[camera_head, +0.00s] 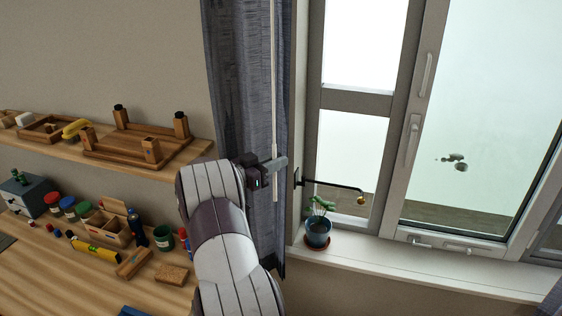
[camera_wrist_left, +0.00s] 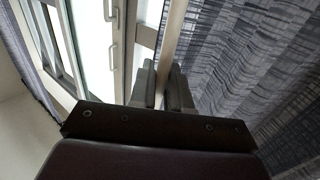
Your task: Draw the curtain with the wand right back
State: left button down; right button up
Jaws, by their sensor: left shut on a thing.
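A grey curtain (camera_head: 237,75) hangs bunched in a narrow strip at the left side of the window. A thin pale wand (camera_head: 274,85) hangs along its right edge. My left gripper (camera_head: 279,164) is at the lower part of the wand, in front of the curtain. In the left wrist view the wand (camera_wrist_left: 176,35) runs down between the two fingers of the left gripper (camera_wrist_left: 164,85), which are shut on it. The curtain (camera_wrist_left: 245,60) fills the right side of that view. My right gripper is not in view.
A potted plant (camera_head: 318,231) stands on the window sill (camera_head: 400,262), below a hooked rod (camera_head: 335,185) on the frame. A shelf (camera_head: 60,140) and desk (camera_head: 60,280) with several small items lie left of my arm. Another curtain edge (camera_head: 551,303) shows at lower right.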

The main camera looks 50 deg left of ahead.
pick_arm(q)
jog(key=shift+s+a, duration=0.1)
jog(key=c, duration=1.4)
grip_release()
jog(key=shift+o, duration=0.7)
jog(key=shift+a, duration=0.1)
jog(key=shift+s+a, duration=0.1)
jog(key=shift+s, duration=0.1)
jog(key=s+b, duration=0.4)
jog(key=s, duration=0.8)
jog(key=shift+s, duration=0.35)
